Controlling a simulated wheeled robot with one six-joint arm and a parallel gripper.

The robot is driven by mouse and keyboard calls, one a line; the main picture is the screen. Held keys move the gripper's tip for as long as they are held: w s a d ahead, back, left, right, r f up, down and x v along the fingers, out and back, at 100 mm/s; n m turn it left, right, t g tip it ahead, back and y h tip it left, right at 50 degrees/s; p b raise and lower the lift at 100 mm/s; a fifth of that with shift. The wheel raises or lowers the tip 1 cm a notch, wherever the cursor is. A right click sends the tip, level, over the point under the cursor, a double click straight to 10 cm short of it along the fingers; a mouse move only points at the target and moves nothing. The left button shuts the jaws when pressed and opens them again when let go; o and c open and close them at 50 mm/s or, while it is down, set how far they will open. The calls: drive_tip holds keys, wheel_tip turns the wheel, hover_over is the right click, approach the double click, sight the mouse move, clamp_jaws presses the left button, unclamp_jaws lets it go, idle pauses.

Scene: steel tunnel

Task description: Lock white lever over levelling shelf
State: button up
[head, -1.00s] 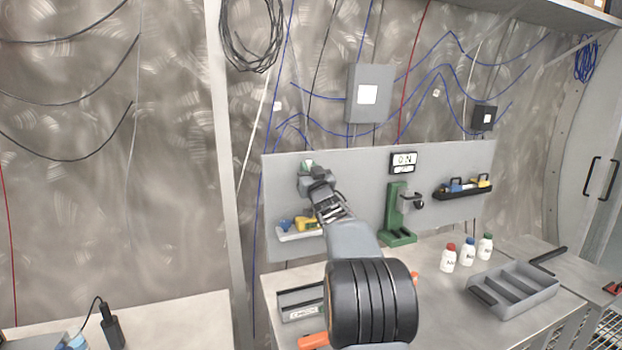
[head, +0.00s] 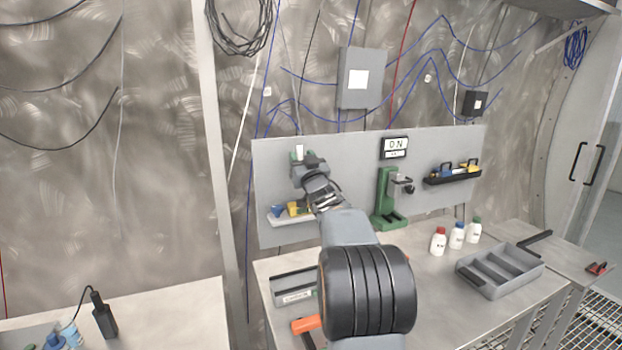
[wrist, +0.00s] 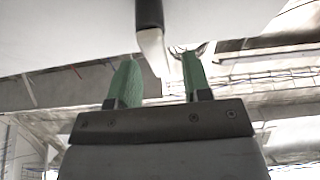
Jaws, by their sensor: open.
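The white lever (head: 299,149) stands upright near the top left of the grey panel, above the small white shelf (head: 273,221) that holds blue and yellow items. My gripper (head: 300,156) is at the lever, with its green fingertips beside it. In the wrist view my gripper (wrist: 160,80) is open, and the lever (wrist: 153,48), pale with a dark upper part, reaches down toward the gap between the fingers. I cannot tell whether either finger touches it. My wrist hides part of the panel and the right part of the shelf.
A green stand (head: 387,205) is right of my arm, under a small display (head: 395,147). A black holder (head: 453,177) is on the panel farther right. White bottles (head: 438,242) and a grey divided tray (head: 500,276) stand on the bench. An orange-handled thing (head: 305,325) lies near my arm.

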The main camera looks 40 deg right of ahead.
drive_tip(key=b+v, duration=0.3)
drive_tip(key=v, duration=0.8)
drive_tip(key=shift+s+f, duration=0.15)
drive_tip(key=shift+s, duration=0.15)
drive_tip(key=shift+a, duration=0.1)
drive_tip(key=s+d+f+m+g+h, duration=0.25)
drive_tip(key=f+g, duration=0.55)
drive_tip(key=f, duration=0.4)
drive_tip(key=s+a+f+g+y, duration=0.2)
drive_tip(key=s+a+f+g, duration=0.25)
drive_tip(key=f, duration=0.25)
drive_tip(key=s+a+f+n+g+y+p, duration=0.1)
drive_tip(key=s+a+f+n+g+y, duration=0.1)
drive_tip(key=s+a, duration=0.4)
drive_tip(key=s+a+f+n+g+y+p, duration=0.2)
drive_tip(key=s+a, duration=0.4)
drive_tip(key=a, duration=1.1)
drive_tip(key=shift+s+a+n+g+y, duration=0.35)
drive_tip(key=shift+n+g+y, duration=0.2)
drive_tip(key=shift+g+y, duration=0.35)
